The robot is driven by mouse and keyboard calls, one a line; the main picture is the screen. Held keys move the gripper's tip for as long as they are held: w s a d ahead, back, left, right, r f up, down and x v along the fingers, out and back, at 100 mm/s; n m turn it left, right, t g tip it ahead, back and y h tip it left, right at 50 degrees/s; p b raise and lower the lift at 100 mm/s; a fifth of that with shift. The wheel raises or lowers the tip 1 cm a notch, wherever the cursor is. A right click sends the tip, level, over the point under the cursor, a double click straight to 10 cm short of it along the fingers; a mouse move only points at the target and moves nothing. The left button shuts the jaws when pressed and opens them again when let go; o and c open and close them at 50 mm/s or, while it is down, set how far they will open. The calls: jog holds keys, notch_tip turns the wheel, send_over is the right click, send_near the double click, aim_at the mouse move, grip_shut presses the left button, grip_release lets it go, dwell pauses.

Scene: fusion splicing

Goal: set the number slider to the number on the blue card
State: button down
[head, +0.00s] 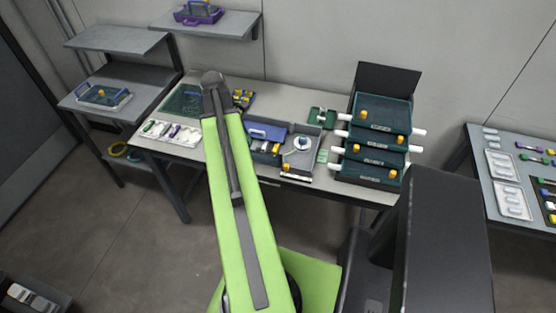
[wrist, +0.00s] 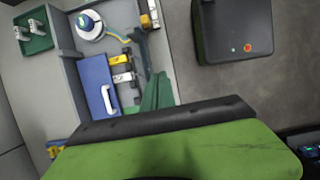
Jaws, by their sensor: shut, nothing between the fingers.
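The number slider is probably the pale strip (head: 297,178) along the tray's front edge, with an orange knob (head: 285,170) near its left end in the head view. An orange and white part (wrist: 149,19) at the top of the wrist view may belong to it. Its digits are too small to read. I cannot make out a blue card or its number.
The grey tray (head: 317,135) holds a blue lidded box (head: 267,131), yellow-ended parts and a white spool (head: 302,143). A stack of dark green drawers (head: 375,137) stands to the right. A white parts tray (head: 172,132) lies left. A dark box (wrist: 235,30) shows in the wrist view.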

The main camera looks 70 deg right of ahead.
aim_at(286, 167)
jog(key=s+b+x, duration=0.1)
jog(key=b+x, duration=0.2)
jog(key=x, duration=0.1)
jog(key=b+x, duration=0.4)
jog(key=s+d+r+b+x, duration=0.1)
jog(key=b+x, duration=0.2)
jog(key=x, duration=0.1)
jog(key=shift+s+d+f+b, duration=0.1)
jog(key=shift+s+f+b, duration=0.05)
jog(key=shift+s+b, duration=0.2)
jog(key=s, duration=0.1)
jog(key=s+r+p, duration=0.1)
jog(key=shift+s+r, duration=0.2)
jog(key=shift+s, duration=0.15)
jog(key=shift+s+d, duration=0.2)
jog(key=shift+s, duration=0.35)
